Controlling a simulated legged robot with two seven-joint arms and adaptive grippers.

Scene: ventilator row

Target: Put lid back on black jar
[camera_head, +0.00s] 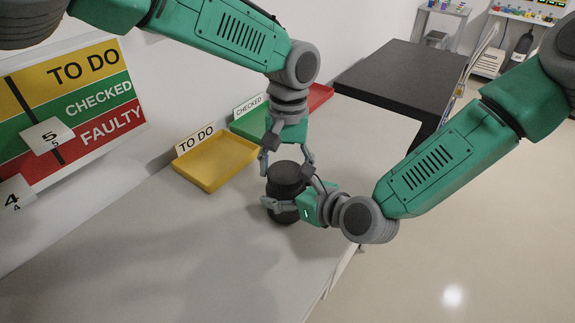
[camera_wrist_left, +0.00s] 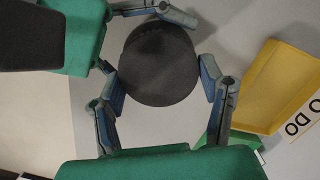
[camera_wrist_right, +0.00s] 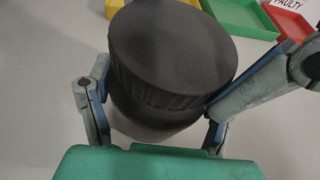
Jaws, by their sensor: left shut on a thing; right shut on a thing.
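The black jar (camera_head: 284,214) stands upright on the grey table, with its black lid (camera_head: 286,172) on its top. My left gripper (camera_head: 285,164) comes down from above and is shut on the lid; in the left wrist view the lid (camera_wrist_left: 158,65) sits between its fingers. My right gripper (camera_head: 287,203) comes in from the right and is shut on the jar body below the lid. In the right wrist view the lid (camera_wrist_right: 172,55) covers the jar's top and the jar body (camera_wrist_right: 150,125) shows beneath it. Whether the lid is fully seated cannot be told.
A yellow tray (camera_head: 217,165) with a TO DO sign, a green tray (camera_head: 250,122) and a red tray (camera_head: 319,96) stand along the wall. A dark table (camera_head: 400,75) stands beyond. The near part of the grey table (camera_head: 150,260) is clear.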

